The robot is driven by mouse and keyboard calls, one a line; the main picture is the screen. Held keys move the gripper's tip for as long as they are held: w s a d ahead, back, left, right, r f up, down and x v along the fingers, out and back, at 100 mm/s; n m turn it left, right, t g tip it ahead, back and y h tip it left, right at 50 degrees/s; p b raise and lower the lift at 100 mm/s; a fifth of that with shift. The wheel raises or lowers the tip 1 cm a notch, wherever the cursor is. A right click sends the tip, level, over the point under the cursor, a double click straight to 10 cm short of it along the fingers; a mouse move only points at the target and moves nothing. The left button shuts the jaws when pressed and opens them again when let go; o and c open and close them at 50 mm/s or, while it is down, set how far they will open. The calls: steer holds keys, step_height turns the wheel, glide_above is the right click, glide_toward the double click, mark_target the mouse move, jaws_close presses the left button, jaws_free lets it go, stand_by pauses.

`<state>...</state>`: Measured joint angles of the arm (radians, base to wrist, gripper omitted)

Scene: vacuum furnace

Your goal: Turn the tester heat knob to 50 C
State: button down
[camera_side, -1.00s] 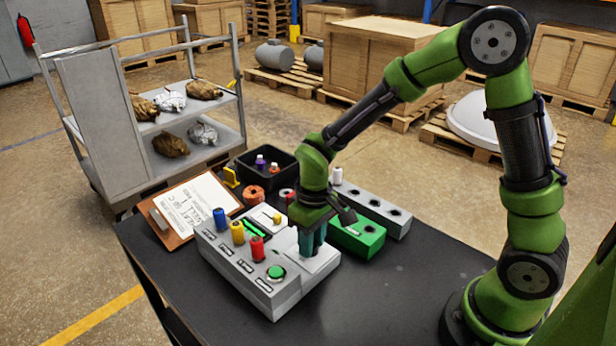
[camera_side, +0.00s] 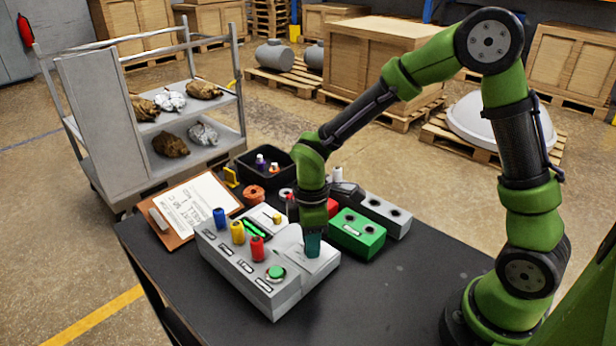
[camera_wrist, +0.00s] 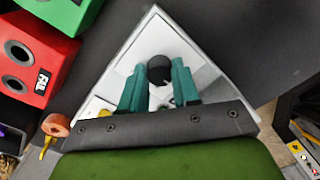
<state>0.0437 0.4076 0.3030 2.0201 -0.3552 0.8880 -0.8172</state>
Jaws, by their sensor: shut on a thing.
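The tester is a grey sloped box (camera_side: 285,300) at the front of the black table. It carries blue (camera_side: 220,218), yellow (camera_side: 237,232) and red (camera_side: 257,248) posts and a green button (camera_side: 276,272). My gripper (camera_side: 313,246) points down onto the right part of its top panel and hides the heat knob there. In the wrist view the round black heat knob (camera_wrist: 160,68) sits between the teal fingertips of my gripper (camera_wrist: 160,78), which are shut on it. The scale marks around the knob and its setting cannot be read.
A green box (camera_side: 357,236) and a grey rack with holes (camera_side: 388,214) stand right of my gripper. The red box labelled FAIL (camera_wrist: 35,70) shows in the wrist view. A clipboard (camera_side: 190,208) lies left, a black bin (camera_side: 265,167) behind. The table's front right is clear.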

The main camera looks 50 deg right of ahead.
steer(key=shift+n, duration=0.5)
steer(key=c, duration=0.8)
jaws_free()
steer(key=r, duration=1.7)
steer(key=shift+w+d, duration=0.2)
steer(key=shift+w, duration=0.1)
